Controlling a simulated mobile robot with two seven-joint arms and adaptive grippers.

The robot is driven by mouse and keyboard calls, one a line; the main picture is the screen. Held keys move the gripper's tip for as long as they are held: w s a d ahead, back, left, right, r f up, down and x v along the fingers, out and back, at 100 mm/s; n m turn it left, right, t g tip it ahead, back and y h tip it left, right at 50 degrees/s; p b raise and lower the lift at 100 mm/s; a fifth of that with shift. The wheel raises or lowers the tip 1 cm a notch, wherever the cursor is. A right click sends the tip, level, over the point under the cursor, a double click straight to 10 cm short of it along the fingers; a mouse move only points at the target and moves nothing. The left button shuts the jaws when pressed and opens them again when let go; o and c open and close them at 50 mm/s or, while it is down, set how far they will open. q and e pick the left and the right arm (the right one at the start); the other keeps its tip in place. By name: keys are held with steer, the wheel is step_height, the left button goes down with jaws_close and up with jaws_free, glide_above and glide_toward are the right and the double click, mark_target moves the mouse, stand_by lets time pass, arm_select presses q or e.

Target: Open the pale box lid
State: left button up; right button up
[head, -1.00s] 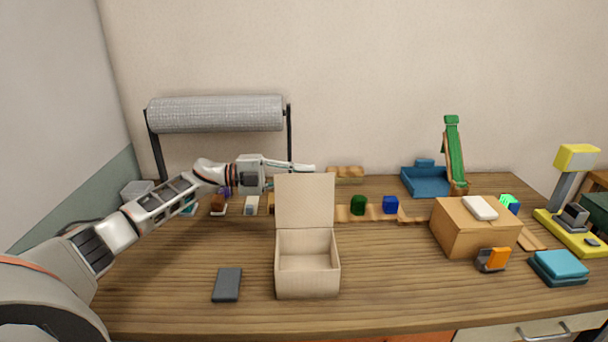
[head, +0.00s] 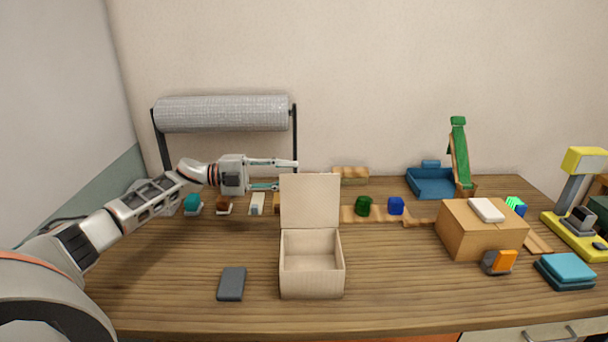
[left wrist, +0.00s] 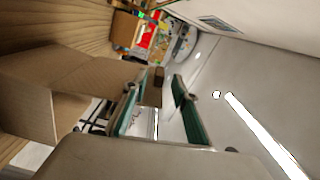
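The pale box (head: 311,284) stands on the table in front of me, with its empty inside showing. Its lid (head: 310,202) stands upright along the back edge, so the box is open. My left gripper (head: 287,175) is behind the lid at its upper left, fingers pointing right. The fingers are spread and hold nothing; the lower fingertip is partly hidden by the lid. In the left wrist view, the two teal-padded fingers (left wrist: 160,105) are apart, and a pale brown box shape (left wrist: 45,90) lies to their left. My right gripper is not in view.
A dark grey slab (head: 231,284) lies left of the box. A cardboard box (head: 470,235) with a white block on top stands to the right. A foil roll on a stand (head: 222,113) is behind my left arm. Small coloured blocks line the back. Table between the boxes is clear.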

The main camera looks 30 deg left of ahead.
arm_select(q)
steer(key=v, duration=0.6)
stand_by(0.5)
